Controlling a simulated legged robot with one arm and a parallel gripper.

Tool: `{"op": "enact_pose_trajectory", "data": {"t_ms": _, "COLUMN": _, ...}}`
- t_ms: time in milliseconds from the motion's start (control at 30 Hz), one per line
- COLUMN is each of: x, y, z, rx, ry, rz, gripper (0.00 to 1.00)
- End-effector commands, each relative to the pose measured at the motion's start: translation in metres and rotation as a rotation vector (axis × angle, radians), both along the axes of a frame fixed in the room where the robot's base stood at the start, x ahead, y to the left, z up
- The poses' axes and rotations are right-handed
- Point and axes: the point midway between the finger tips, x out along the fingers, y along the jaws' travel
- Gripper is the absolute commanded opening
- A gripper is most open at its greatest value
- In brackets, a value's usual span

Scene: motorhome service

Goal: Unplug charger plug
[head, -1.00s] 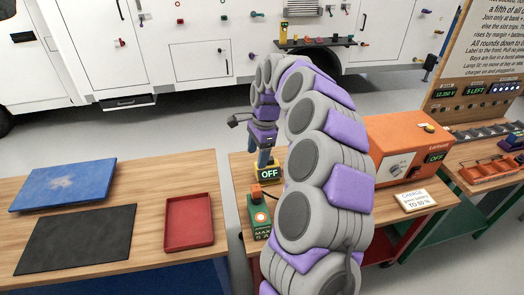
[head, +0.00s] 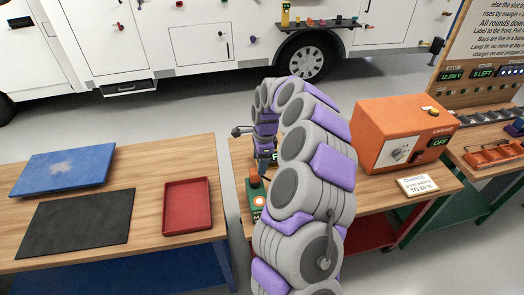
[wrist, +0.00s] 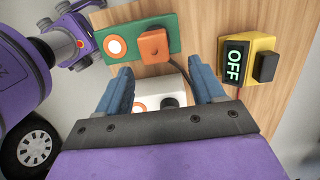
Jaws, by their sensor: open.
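An orange plug (wrist: 153,44) with a dark cable sits on a green block (wrist: 178,32) with an orange-ringed white disc. In the head view the orange plug (head: 254,181) shows on the green block (head: 258,204), left of my arm. My gripper (wrist: 163,76) is open, its two blue fingers apart, with nothing held between them. In the wrist view the plug lies just beyond the fingertips, between their lines. The cable runs down from the plug past the right finger. In the head view my gripper (head: 264,160) is partly hidden by my arm.
A white box (wrist: 150,88) lies beneath the fingers. A yellow box (wrist: 262,42) reading OFF stands to the right. An orange charger (head: 400,125), also reading OFF, and a card (head: 417,186) stand on the bench. A red tray (head: 187,205) is on the left table.

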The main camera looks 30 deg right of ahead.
Motion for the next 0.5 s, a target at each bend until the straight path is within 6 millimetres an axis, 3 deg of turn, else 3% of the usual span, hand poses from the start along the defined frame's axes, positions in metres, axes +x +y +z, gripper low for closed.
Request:
{"op": "enact_pose_trajectory", "data": {"t_ms": 200, "x": 0.000, "y": 0.010, "z": -0.036, "rx": -0.001, "ry": 0.003, "rz": 0.005, "gripper": 0.68}}
{"op": "enact_pose_trajectory", "data": {"t_ms": 500, "x": 0.002, "y": 0.002, "z": -0.058, "rx": 0.006, "ry": -0.001, "rz": 0.003, "gripper": 0.68}}
